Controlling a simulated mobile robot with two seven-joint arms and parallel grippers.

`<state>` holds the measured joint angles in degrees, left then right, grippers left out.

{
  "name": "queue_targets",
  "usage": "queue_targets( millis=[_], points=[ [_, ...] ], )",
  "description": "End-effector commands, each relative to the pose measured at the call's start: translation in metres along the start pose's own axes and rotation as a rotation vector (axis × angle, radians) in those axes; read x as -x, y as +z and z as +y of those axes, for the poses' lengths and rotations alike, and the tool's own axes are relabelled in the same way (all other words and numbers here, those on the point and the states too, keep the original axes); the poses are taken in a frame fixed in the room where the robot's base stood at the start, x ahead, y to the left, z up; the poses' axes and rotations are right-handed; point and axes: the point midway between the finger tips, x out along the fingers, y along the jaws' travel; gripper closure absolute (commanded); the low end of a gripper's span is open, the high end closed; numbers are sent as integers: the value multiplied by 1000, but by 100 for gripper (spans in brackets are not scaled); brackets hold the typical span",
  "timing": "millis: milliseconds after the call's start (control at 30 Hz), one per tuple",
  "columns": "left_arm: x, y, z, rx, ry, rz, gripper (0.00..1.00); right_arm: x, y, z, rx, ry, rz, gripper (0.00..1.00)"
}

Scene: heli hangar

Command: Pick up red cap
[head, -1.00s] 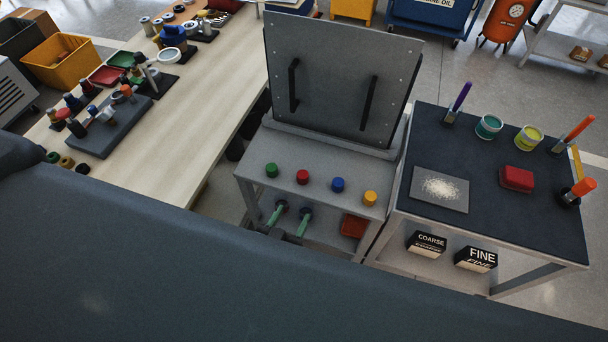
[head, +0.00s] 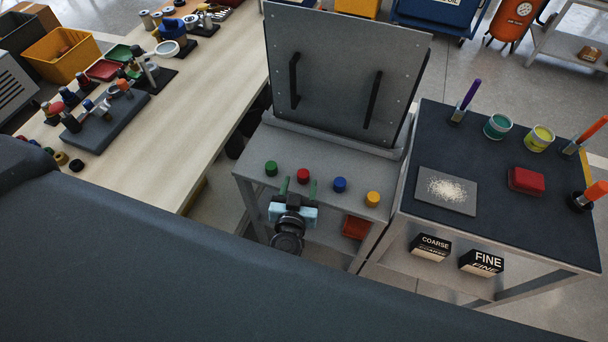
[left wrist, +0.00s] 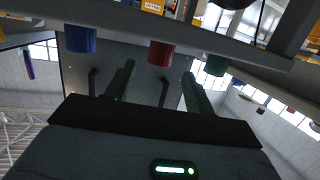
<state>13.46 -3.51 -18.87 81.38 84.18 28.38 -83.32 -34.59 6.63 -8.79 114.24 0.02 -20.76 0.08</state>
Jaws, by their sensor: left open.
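The red cap (head: 303,176) stands on the grey bench top, between a green cap (head: 271,168) and a blue cap (head: 340,184). My left gripper (head: 298,184) is open and empty at the bench's front edge, its two green fingers pointing toward the red cap. In the head view the red cap shows between the fingertips, nearer the right one. In the left wrist view, which looks upside down, the red cap (left wrist: 161,54) appears just beyond the open fingers (left wrist: 158,72), apart from them. My right gripper is not in view.
A yellow cap (head: 373,199) stands at the right end of the row. An upright grey panel with two black handles (head: 345,75) rises behind the caps. A dark-topped table (head: 440,140) adjoins at right; a long wooden bench (head: 205,100) lies at left.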

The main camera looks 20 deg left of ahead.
Motion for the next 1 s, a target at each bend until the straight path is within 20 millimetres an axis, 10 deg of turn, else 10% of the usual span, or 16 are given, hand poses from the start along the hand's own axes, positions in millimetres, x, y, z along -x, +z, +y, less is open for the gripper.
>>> queue_targets(
  millis=[800,1000],
  points=[
    [-52,3,2,1,1,3,46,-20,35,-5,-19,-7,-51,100],
    [-52,3,2,1,0,3,72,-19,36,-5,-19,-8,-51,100]
  ],
)
